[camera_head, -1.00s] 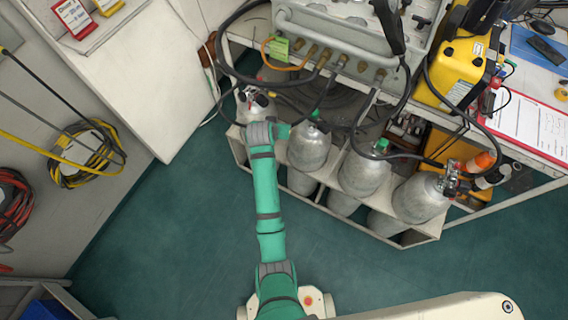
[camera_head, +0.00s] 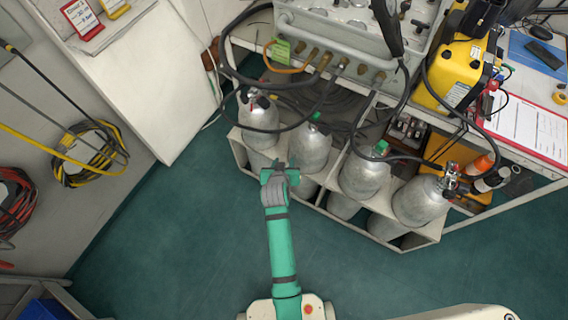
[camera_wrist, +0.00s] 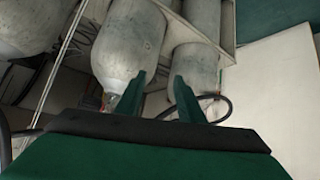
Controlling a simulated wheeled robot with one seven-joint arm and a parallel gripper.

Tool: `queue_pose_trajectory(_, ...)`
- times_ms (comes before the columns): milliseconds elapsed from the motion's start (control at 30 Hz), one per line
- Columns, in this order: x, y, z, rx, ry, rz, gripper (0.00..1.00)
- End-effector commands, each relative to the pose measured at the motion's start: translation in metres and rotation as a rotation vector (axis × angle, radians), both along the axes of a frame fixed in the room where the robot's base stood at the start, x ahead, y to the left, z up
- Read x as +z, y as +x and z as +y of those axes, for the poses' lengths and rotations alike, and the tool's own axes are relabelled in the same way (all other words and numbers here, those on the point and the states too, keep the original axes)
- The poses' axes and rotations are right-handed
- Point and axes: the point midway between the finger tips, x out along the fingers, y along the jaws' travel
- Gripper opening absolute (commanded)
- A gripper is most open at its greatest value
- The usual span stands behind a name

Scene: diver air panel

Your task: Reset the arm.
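My gripper (camera_head: 279,166) shows in the head view at the end of my green arm, in front of the rack of grey gas cylinders. In the wrist view its two green fingers (camera_wrist: 158,88) stand apart with nothing held between them. Grey cylinders appear close beyond the fingers there, one large cylinder (camera_wrist: 128,45) at upper left of centre and another (camera_wrist: 194,72) behind the right finger. In the head view the gripper overlaps the rack's front edge near the second cylinder (camera_head: 308,148); whether it touches anything cannot be told.
The white cylinder rack (camera_head: 332,212) holds several cylinders with black hoses running up to the grey air panel (camera_head: 345,38). A yellow case (camera_head: 452,70) stands right of the panel. A white cabinet (camera_head: 150,80) is at left. The green floor (camera_head: 190,235) is clear around my base.

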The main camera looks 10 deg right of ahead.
Motion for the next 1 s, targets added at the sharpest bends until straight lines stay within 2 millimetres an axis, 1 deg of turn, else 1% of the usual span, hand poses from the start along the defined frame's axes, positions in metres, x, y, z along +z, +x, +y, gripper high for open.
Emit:
queue_pose_trajectory(567,0.0,-0.001,-0.001,-0.001,-0.001,-0.001,0.35)
queue_pose_trajectory(667,-0.002,-0.006,0.0,0.006,-0.002,-0.004,0.35)
queue_pose_trajectory(767,-0.005,-0.022,0.002,0.023,-0.007,-0.017,0.35)
queue_pose_trajectory(867,-0.008,-0.049,0.004,0.05,-0.012,-0.044,0.35)
queue_pose_trajectory(1000,-0.005,-0.094,0.009,0.093,-0.017,-0.097,0.35)
